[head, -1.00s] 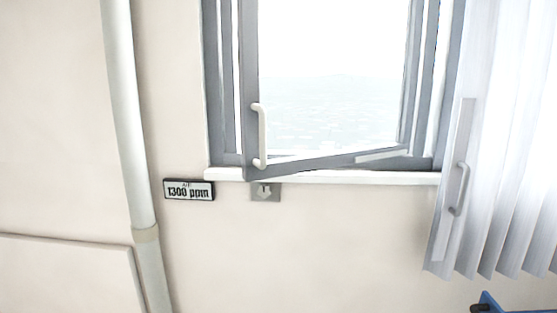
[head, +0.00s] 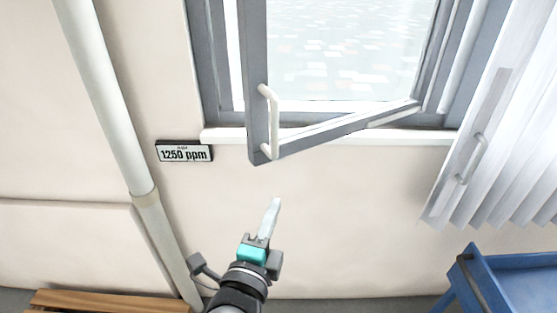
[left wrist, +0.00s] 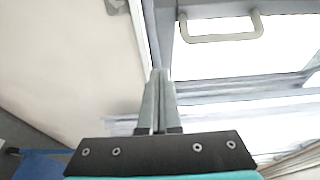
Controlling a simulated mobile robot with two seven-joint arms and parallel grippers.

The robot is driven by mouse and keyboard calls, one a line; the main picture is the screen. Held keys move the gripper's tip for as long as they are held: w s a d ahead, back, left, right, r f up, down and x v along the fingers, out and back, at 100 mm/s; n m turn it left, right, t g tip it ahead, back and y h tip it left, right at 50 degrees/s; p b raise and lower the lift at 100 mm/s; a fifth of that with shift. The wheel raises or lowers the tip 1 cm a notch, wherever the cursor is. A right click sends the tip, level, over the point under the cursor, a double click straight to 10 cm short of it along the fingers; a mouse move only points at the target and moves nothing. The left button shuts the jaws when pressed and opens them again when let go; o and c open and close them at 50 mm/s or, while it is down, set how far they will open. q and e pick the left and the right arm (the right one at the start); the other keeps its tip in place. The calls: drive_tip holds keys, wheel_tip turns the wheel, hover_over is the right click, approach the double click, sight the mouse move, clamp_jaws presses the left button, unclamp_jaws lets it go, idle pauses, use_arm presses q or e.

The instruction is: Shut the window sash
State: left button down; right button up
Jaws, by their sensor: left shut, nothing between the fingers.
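The window sash (head: 257,75) is a grey frame, swung open toward me, its lower left corner standing out over the white sill. A white bar handle (head: 268,120) sits upright on its left stile. The handle also shows in the left wrist view (left wrist: 222,37), up and to the right of the fingers. My left gripper (head: 275,203) is below the sash's lower corner, apart from the handle in the head view. In the left wrist view its fingers (left wrist: 160,75) are together and empty. My right gripper is not in view.
A pipe (head: 110,110) runs down the wall at left, beside a display (head: 184,152) reading 1250 ppm. A white blind (head: 500,140) hangs at right. A blue cart (head: 510,285) stands lower right, a wooden bench (head: 95,302) lower left.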

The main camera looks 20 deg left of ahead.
use_arm(q)
drive_tip(key=p, duration=0.1)
approach(281, 158)
drive_tip(key=w+d, duration=0.3)
drive_tip(key=shift+w+a+p, duration=0.35)
drive_tip(key=shift+w+a, duration=0.75)
drive_tip(key=shift+w, duration=0.05)
drive_tip(key=shift+w+a, duration=0.3)
drive_tip(key=shift+a, duration=0.05)
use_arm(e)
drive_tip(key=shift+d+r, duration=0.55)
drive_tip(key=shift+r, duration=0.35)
use_arm(q)
drive_tip(key=shift+a, duration=0.1)
